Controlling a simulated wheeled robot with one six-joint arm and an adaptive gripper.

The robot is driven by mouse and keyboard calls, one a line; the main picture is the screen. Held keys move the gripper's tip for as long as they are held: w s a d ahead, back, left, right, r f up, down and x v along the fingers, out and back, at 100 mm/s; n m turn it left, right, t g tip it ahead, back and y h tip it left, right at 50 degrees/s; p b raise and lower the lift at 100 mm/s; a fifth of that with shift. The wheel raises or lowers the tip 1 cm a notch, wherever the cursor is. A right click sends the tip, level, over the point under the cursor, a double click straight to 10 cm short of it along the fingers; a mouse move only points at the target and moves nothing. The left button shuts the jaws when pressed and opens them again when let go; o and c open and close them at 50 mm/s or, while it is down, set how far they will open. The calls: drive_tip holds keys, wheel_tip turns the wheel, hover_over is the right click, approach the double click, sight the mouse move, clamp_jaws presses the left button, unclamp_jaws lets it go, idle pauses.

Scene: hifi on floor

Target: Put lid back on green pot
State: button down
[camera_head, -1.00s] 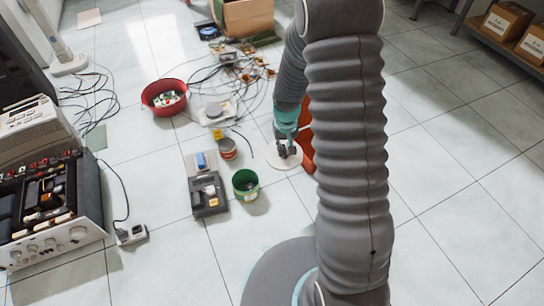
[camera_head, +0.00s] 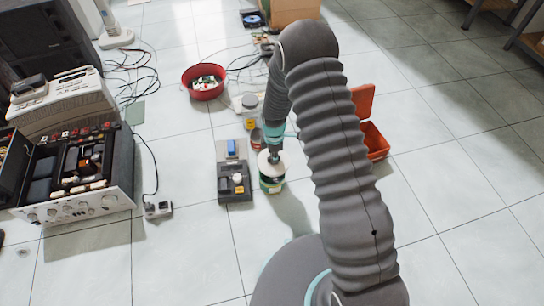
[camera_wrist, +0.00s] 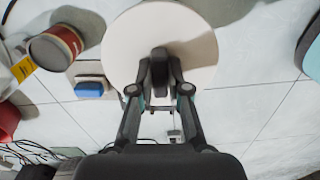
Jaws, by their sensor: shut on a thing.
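The green pot (camera_head: 272,184) stands on the floor in the head view, just right of a grey-black case. The round pale lid (camera_head: 266,166) is over the pot's mouth and hides most of its opening. I cannot tell whether the lid touches the rim or hangs a little above it. My gripper (camera_head: 273,156) is above the lid. In the wrist view my gripper (camera_wrist: 160,75) is shut on the lid's dark knob, with the lid (camera_wrist: 120,45) spread out beyond the fingers. The pot is hidden there.
The grey-black case (camera_head: 235,180) lies close left of the pot. A small can (camera_head: 257,138) stands behind it; it also shows in the wrist view (camera_wrist: 53,48). A red bowl (camera_head: 204,92) and cables lie farther back. An open orange box (camera_head: 374,140) is right of my arm.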

sight(272, 167)
drive_tip(key=shift+a+f+n, duration=0.4)
drive_tip(key=shift+f+n, duration=0.05)
drive_tip(key=shift+n, duration=0.05)
drive_tip(key=shift+f+b, duration=1.85)
drive_tip(key=shift+f, duration=1.2)
drive_tip(key=shift+d+b, duration=0.1)
drive_tip(key=shift+b, duration=0.25)
drive_tip(key=shift+f+b, duration=0.2)
drive_tip(key=shift+b, duration=0.25)
idle(0.5)
drive_tip(key=c, duration=0.6)
unclamp_jaws()
drive_tip(key=shift+r, duration=0.1)
